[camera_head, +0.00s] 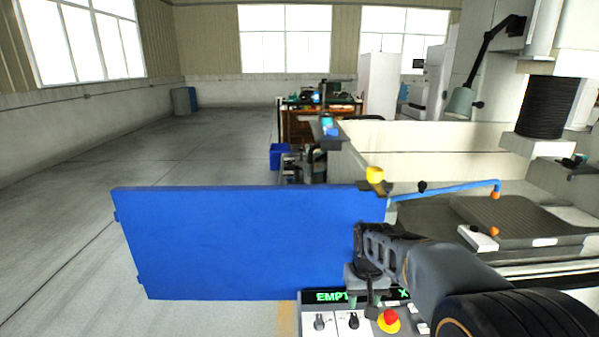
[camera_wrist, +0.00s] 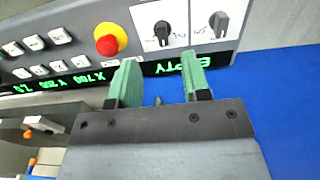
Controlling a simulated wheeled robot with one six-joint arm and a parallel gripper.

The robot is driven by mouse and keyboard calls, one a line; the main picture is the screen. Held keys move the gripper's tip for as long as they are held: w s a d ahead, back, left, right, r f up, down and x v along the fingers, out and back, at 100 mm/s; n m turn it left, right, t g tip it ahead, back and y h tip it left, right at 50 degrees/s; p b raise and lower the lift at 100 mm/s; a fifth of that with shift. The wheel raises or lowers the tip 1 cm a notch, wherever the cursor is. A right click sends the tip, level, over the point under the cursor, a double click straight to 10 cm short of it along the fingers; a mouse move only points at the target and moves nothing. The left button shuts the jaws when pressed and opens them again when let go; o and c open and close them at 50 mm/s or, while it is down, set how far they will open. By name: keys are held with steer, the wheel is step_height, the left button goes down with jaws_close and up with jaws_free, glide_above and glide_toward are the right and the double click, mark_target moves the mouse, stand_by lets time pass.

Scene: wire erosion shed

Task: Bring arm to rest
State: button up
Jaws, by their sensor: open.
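My arm reaches in from the lower right in the head view, and my gripper (camera_head: 368,298) hangs over the top of a control panel (camera_head: 340,325). In the wrist view my gripper (camera_wrist: 157,82) shows two green finger pads spread apart with nothing held between them.
A blue panel door (camera_head: 240,245) stands left of my gripper. A machine with a pale tank wall (camera_head: 430,145) and a blue pipe (camera_head: 450,190) is on the right. A cluttered bench (camera_head: 310,125) and blue bin (camera_head: 278,156) stand farther back. The floor at left is clear.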

steer(key=s+r+t+p, duration=0.2)
steer(key=s+r, duration=0.3)
steer(key=s, duration=0.9)
steer(key=shift+r+t, duration=0.2)
steer(key=shift+t, duration=0.5)
steer(key=shift+a, duration=0.1)
steer(key=shift+c, duration=0.3)
